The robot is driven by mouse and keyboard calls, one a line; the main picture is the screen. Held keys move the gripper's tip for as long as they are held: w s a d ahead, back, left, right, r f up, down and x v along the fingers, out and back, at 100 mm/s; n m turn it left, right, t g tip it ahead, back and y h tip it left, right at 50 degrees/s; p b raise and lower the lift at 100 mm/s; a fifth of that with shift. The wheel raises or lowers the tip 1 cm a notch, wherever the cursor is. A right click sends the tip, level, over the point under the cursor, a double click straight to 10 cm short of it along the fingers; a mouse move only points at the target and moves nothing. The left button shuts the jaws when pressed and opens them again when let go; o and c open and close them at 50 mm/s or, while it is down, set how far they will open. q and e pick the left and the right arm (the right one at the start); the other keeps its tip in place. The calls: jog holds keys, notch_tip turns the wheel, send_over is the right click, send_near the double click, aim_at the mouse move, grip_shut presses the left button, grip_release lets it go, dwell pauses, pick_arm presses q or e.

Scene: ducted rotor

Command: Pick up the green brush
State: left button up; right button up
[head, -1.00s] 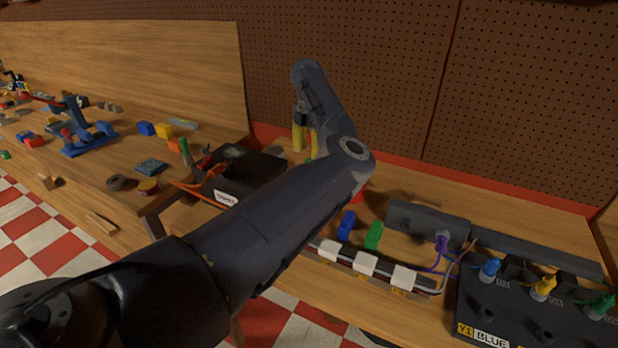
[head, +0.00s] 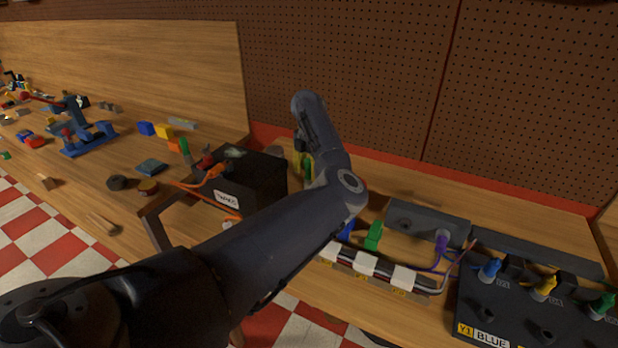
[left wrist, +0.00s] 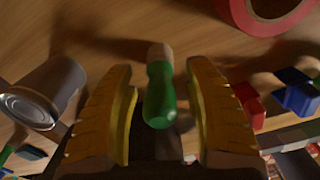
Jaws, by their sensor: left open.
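The green brush (left wrist: 160,95) shows in the left wrist view with its rounded green handle end toward the camera and a pale tip beyond. My left gripper (left wrist: 164,88) is open, with one yellow finger on each side of the brush. I see gaps between the handle and both fingers. In the head view my left gripper (head: 304,166) is over the bench near the pegboard, partly hidden by my own arm, and the brush there is mostly hidden. My right gripper is not in view.
Red (left wrist: 249,104) and blue (left wrist: 297,95) pieces lie to the right. A black box (head: 250,178) with orange cable is left of the arm; a green block (head: 373,236) is right.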

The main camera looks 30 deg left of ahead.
pick_arm(q)
grip_shut()
dwell(0.5)
